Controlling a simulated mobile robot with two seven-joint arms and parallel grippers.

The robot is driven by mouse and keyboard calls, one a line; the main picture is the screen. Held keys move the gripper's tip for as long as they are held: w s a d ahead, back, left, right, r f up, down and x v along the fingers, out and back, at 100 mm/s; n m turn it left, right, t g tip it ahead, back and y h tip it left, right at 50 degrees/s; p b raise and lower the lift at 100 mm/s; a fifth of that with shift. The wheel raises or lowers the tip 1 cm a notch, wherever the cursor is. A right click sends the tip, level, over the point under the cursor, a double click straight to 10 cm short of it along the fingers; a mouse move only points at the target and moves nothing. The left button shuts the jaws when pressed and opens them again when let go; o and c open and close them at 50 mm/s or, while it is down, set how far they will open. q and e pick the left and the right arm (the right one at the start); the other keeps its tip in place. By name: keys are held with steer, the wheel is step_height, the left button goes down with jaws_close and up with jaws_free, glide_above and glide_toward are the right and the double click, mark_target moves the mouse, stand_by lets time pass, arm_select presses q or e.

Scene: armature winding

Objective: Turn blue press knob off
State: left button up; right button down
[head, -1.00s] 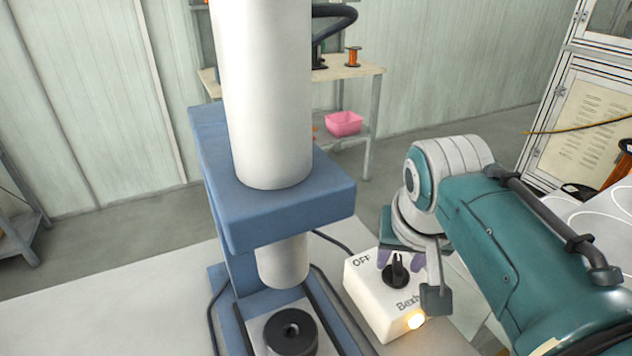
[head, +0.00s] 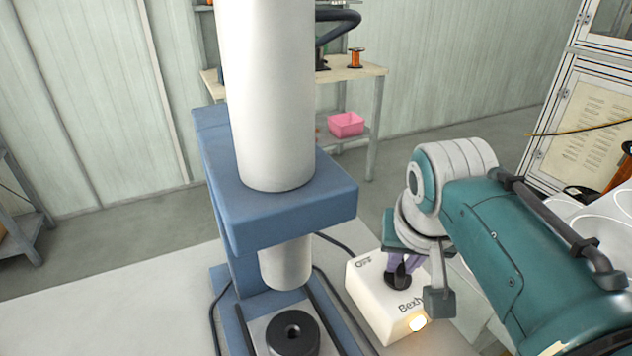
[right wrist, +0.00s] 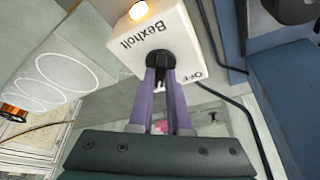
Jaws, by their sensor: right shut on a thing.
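The black knob (head: 397,280) sits on top of a white control box (head: 378,307) marked "OFF" and "Bexholt", right of the blue press (head: 290,205). A lamp (head: 417,324) on the box glows orange. My right gripper (head: 402,266) is over the box, its purple fingers shut on the knob. In the right wrist view the fingers (right wrist: 161,75) reach the knob (right wrist: 160,60), one on each side, and cover part of it. My left gripper is not in view.
The press has a thick white column (head: 270,95) and a black round die (head: 293,333) below it. Cables run beside the press. A shelf with a pink bin (head: 346,124) stands behind. The table (head: 120,300) left of the press is clear.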

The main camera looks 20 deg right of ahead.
steer(key=shift+s+d+r+n+y+p, duration=0.1)
steer(key=shift+n+y+p, duration=0.1)
steer(key=shift+n+p, duration=0.5)
steer(key=shift+d+r+n+y+p, duration=0.1)
steer(key=shift+n+y+p, duration=0.1)
steer(key=shift+n+p, duration=0.5)
steer(key=shift+n+t+y+p, duration=0.3)
steer(key=shift+n+y+p, duration=0.1)
steer(key=shift+n+p, duration=0.35)
steer(key=shift+f+n+y+p, duration=0.15)
steer(key=shift+n+y+p, duration=0.15)
steer(key=shift+n, duration=0.65)
steer(key=shift+d+f+n+y, duration=0.1)
steer(key=shift+n+y, duration=0.2)
steer(key=shift+n, duration=0.6)
steer(key=shift+n+y, duration=0.4)
steer(key=shift+n, duration=0.5)
steer(key=shift+n+g+y+b, duration=0.6)
steer(key=shift+n+b, duration=0.4)
steer(key=shift+n, duration=0.9)
